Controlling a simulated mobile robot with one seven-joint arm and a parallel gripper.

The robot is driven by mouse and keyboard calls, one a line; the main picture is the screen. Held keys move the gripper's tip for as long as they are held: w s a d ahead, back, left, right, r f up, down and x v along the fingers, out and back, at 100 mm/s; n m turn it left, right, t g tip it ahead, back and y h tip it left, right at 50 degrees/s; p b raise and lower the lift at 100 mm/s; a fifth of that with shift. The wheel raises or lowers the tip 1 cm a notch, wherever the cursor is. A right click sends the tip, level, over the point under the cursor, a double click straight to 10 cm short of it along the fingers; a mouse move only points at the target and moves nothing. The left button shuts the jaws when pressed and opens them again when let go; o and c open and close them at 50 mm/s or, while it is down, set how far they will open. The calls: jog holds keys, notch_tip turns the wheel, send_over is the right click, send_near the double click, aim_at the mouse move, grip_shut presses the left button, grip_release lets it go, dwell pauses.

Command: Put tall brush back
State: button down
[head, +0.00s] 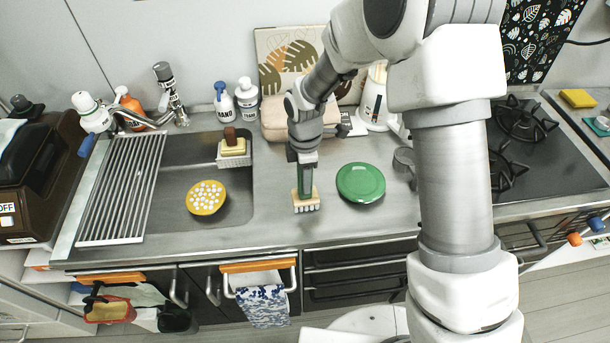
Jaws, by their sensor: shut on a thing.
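The brush has a green handle (305,179) and a pale wooden head with light bristles (306,203). It hangs upright, head down, from my gripper (303,163). My gripper is shut on the top of the handle, and its fingers partly hide it. The bristles are at or just above the grey counter (275,235), between the sink and a green plate; I cannot tell whether they touch. No other view shows the grip.
The green plate (360,183) lies close to the right of the brush. Left is the sink with a yellow dish (206,198) and a small caddy (233,161) holding a sponge. Bottles (247,99) and a beige bag-like object (273,121) stand behind. The front counter strip is clear.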

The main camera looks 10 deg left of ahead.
jog(key=shift+f+b, duration=0.25)
jog(key=shift+b, duration=0.05)
jog(key=shift+c, duration=2.2)
grip_release()
jog(key=shift+r, duration=0.1)
